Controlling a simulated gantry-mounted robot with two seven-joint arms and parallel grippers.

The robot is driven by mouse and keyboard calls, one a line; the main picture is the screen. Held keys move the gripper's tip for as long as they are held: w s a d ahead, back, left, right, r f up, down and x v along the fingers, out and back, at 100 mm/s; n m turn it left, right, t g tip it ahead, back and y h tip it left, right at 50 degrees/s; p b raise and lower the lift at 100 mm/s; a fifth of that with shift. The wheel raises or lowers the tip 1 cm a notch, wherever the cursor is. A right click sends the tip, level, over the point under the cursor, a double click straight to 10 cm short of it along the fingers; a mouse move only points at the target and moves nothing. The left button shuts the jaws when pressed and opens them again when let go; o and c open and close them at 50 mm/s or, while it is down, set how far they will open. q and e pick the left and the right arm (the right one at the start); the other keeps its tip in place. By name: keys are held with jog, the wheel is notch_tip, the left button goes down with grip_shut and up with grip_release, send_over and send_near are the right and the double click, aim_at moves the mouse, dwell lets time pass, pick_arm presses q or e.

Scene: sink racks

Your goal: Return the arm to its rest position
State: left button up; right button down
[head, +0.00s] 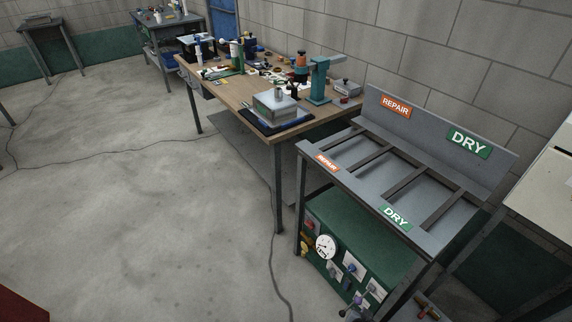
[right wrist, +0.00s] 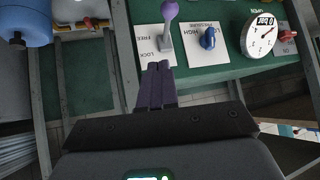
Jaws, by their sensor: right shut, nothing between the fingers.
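My right gripper (right wrist: 158,72) is in the right wrist view, its dark fingers together with nothing between them. They point at the green control panel (right wrist: 205,75), just below a lever with a purple knob (right wrist: 169,10). I cannot tell whether the fingertips touch the lever or its white plate (right wrist: 150,42). In the head view the same green panel (head: 330,225) is under the grey rack, and I cannot clearly make out my right gripper there. My left gripper is not in view.
The grey rack (head: 420,236) with REPAIR and DRY signs stands above the panel. A cluttered workbench (head: 215,88) is behind it. The floor at left is open, crossed by cables.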

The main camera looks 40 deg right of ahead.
jog(key=w+a+r+n+t+y, duration=0.1)
jog(key=w+a+r+n+y, duration=0.35)
jog(key=a+r, duration=0.75)
jog(key=w+a+r+n+t+y, duration=0.15)
jog(key=a+r+n+y, duration=0.35)
jog(key=a+r+n, duration=0.75)
jog(key=s+d+r+g+p, duration=0.1)
jog(key=s+r+p, duration=0.1)
jog(key=r+p, duration=1.75)
jog(key=s+r+g+p, duration=0.1)
jog(key=s+r+p, duration=0.1)
jog(key=r+p, duration=1.8)
notch_tip(320, 180, down, 74)
jog(key=b, duration=7.6)
jog(key=shift+r+n, duration=0.15)
jog(key=shift+n, duration=0.15)
jog(key=shift+t+h, duration=0.25)
